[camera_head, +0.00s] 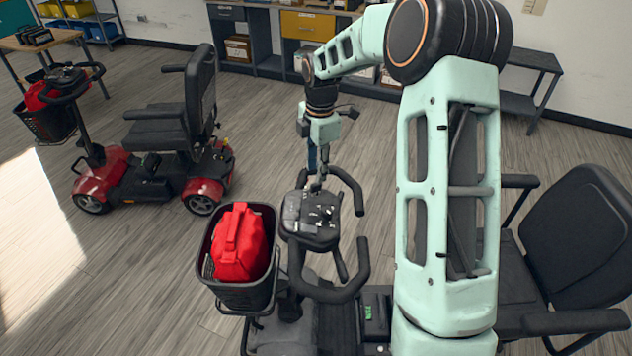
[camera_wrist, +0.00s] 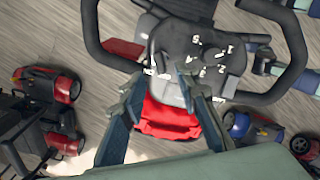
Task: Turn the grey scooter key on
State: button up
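The grey scooter's dark control console (camera_head: 310,220) stands in front of my arm, between its looped handlebars. In the wrist view the console (camera_wrist: 205,48) fills the upper middle and carries white markings and a dial. A small upright piece by the white lettering at its left edge may be the key (camera_wrist: 152,48); it is too small to be sure. My gripper (camera_head: 317,186) is over the far edge of the console. In the wrist view my gripper (camera_wrist: 162,80) has its fingers apart with nothing between them. I cannot tell whether a fingertip touches the console.
A black basket (camera_head: 249,297) with a red bag (camera_head: 240,245) hangs left of the console. The bag also shows below it in the wrist view (camera_wrist: 165,122). A red scooter (camera_head: 150,165) stands to the left, a black seat (camera_head: 578,240) to the right. Shelves line the back wall.

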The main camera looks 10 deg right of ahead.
aim_at(316, 183)
jog(key=f, duration=0.6)
jog(key=shift+w+f, duration=0.2)
jog(key=shift+w, duration=0.05)
grip_shut()
